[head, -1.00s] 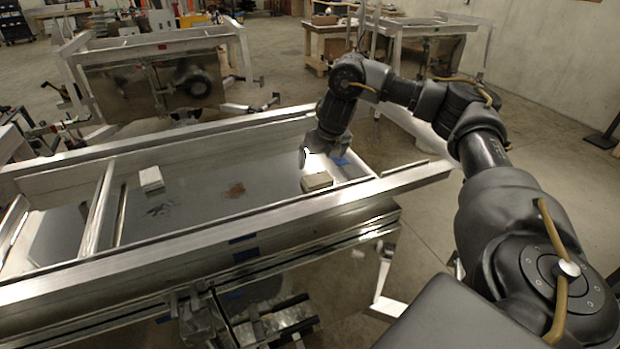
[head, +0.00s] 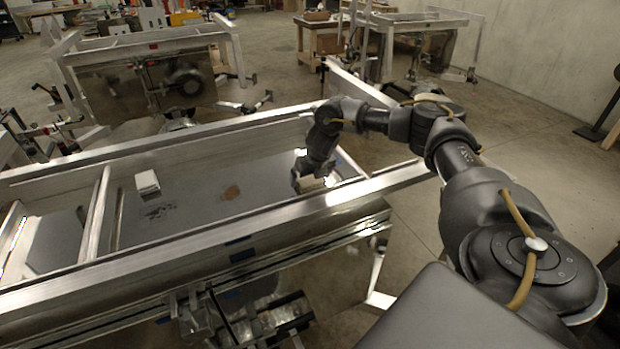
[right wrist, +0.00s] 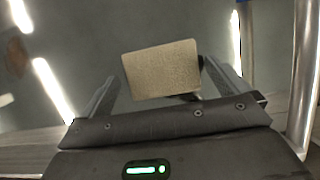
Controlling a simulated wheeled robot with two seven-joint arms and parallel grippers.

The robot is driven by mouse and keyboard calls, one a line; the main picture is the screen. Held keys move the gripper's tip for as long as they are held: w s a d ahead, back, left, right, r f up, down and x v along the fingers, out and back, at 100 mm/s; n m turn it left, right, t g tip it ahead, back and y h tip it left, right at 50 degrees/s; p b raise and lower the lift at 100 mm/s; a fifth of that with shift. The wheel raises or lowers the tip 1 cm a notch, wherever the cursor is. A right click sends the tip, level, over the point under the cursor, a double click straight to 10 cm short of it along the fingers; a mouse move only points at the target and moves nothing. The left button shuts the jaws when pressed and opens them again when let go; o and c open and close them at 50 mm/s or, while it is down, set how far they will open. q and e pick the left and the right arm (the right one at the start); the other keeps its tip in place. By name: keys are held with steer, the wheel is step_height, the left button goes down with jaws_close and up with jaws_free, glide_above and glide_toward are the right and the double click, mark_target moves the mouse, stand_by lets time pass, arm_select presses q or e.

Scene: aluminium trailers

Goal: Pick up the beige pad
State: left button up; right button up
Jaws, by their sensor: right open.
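The beige pad (right wrist: 160,70) lies flat on the grey floor of the open aluminium trailer bed, near its right end. In the head view the pad (head: 314,184) is partly hidden by my right gripper. My right gripper (head: 300,182) is right above it, pointing down. In the right wrist view the gripper (right wrist: 158,78) is open, with one finger on each side of the pad. I cannot tell whether the fingers touch it. My left gripper is not in view.
The raised front rail (head: 230,222) and a crossbar (head: 97,212) bound the bed. Other trailers (head: 150,75) stand behind.

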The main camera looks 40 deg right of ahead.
steer(key=shift+w+f, duration=0.15)
steer(key=shift+f, duration=0.3)
steer(key=shift+r, duration=0.1)
steer(key=shift+c, duration=0.3)
steer(key=c, duration=0.7)
steer(key=shift+c, duration=0.2)
